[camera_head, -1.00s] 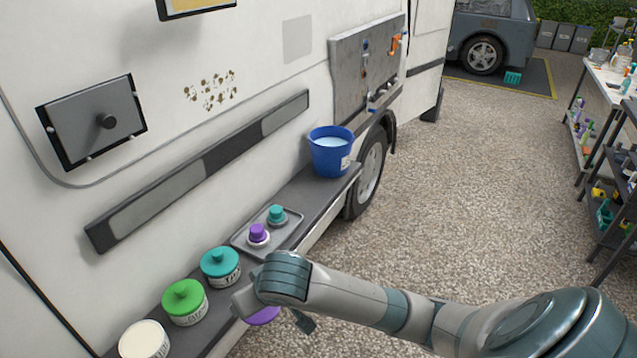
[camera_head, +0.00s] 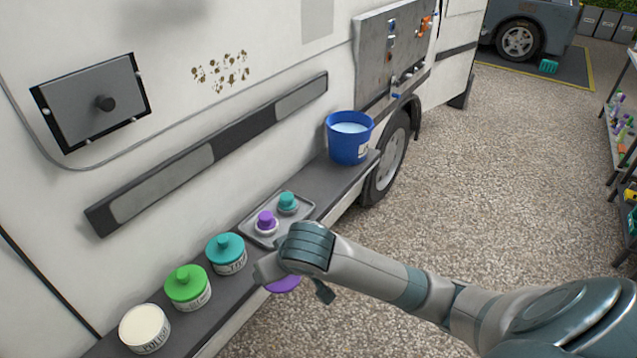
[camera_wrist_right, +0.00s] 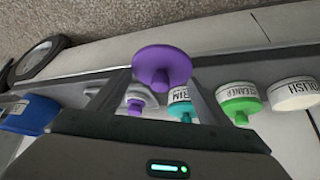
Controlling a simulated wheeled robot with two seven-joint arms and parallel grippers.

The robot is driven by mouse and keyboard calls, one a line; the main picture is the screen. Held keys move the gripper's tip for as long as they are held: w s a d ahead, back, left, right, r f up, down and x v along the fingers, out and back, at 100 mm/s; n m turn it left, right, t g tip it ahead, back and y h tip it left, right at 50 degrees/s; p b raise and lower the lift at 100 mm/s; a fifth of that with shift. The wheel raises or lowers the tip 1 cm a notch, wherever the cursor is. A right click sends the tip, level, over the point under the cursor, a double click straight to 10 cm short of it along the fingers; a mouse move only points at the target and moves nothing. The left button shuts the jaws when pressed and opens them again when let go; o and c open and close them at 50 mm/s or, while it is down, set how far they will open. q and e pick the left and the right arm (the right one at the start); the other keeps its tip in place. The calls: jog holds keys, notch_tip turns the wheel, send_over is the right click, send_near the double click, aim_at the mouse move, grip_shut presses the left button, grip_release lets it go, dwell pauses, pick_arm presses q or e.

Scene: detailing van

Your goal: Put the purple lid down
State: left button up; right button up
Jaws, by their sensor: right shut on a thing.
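The purple lid (camera_head: 283,285) shows partly in the head view, beneath my right gripper (camera_head: 268,272), whose hand and wrist hide the rest. In the right wrist view the lid (camera_wrist_right: 162,62) is a round purple disc with a knob. My right gripper (camera_wrist_right: 160,88) is shut on the lid and holds it just off the outer edge of the van's dark shelf (camera_head: 325,185). An open white POLISH jar (camera_head: 146,328) with cream contents stands at the shelf's near end. My left gripper is not in view.
A green-lidded jar (camera_head: 187,288) and a teal-lidded jar (camera_head: 226,254) stand along the shelf. Beyond them, a grey tray (camera_head: 302,208) holds small purple-capped and teal-capped containers. A blue bucket (camera_head: 348,142) stands at the far end. Bare shelf lies between tray and bucket.

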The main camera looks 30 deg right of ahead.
jog(key=w+d+r+m, duration=0.1)
jog(key=w+d, duration=0.4)
jog(key=d, duration=0.5)
jog(key=w+d+r+m+h, duration=0.1)
jog(key=w+d+r, duration=0.3)
jog(key=d, duration=0.6)
jog(key=w+d+r+m+h, duration=0.1)
jog(key=w+d+r+m, duration=0.1)
jog(key=w+d, duration=0.4)
jog(key=d, duration=0.4)
jog(key=shift+w+d+r, duration=0.2)
jog(key=shift+r, duration=0.15)
jog(key=shift+g, duration=0.3)
jog(key=w+a+f+p, duration=0.1)
jog(key=w+f, duration=0.1)
jog(key=w, duration=0.1)
jog(key=w+f+p, duration=0.1)
jog(key=w+f, duration=0.1)
jog(key=w, duration=0.2)
jog(key=w+a+f+p, duration=0.1)
jog(key=w+f, duration=0.2)
jog(key=w, duration=0.1)
jog(key=shift+w+a+p, duration=0.2)
jog(key=shift+a+p, duration=0.1)
jog(key=shift+a, duration=0.05)
notch_tip(320, 180, down, 3)
jog(key=shift+f+p, duration=0.2)
jog(key=shift+p, duration=0.55)
jog(key=shift+f, duration=0.35)
jog(key=shift+f, duration=0.15)
